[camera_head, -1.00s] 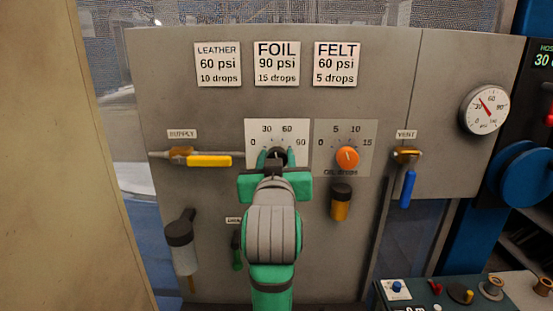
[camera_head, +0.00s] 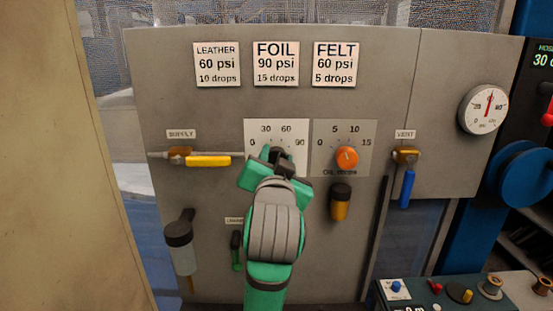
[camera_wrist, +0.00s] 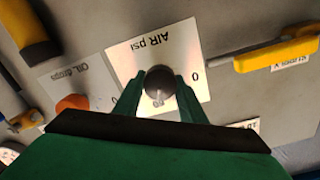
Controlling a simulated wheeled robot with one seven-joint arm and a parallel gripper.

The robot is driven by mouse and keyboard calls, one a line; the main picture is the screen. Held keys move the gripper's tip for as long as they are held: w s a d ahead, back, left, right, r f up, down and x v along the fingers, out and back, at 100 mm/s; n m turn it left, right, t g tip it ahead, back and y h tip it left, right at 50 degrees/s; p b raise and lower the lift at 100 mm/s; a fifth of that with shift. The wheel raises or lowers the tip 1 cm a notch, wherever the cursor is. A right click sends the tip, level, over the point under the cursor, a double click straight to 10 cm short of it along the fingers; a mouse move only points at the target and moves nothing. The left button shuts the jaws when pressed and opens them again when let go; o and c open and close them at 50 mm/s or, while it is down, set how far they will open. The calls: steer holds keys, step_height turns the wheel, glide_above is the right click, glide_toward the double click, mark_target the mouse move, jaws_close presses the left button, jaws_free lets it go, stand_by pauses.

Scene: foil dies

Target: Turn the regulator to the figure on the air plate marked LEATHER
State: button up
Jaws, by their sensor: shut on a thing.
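The plate marked LEATHER (camera_head: 216,64) reads 60 psi and 10 drops, at the top left of the grey panel. The dark regulator knob (camera_head: 277,152) sits on the white air plate (camera_head: 252,128), whose scale shows 0, 30, 60 and 90. My green gripper (camera_head: 278,157) is shut on the knob and tilted clockwise; it hides the lower air plate. In the wrist view the knob (camera_wrist: 159,80) is between both fingers, with a light mark on its lower part. The round pressure gauge (camera_head: 483,109) has its red needle pointing nearly straight up, around 60.
The orange oil drops knob (camera_head: 346,158) is close right of my gripper. The yellow supply lever (camera_head: 208,161) lies level at left; the blue vent lever (camera_head: 408,188) hangs down at right. FOIL (camera_head: 276,64) and FELT (camera_head: 335,64) plates are above.

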steer(key=shift+d, duration=0.1)
steer(key=o, duration=1)
steer(key=shift+s, duration=0.1)
steer(key=s, duration=1)
steer(key=shift+s, duration=0.35)
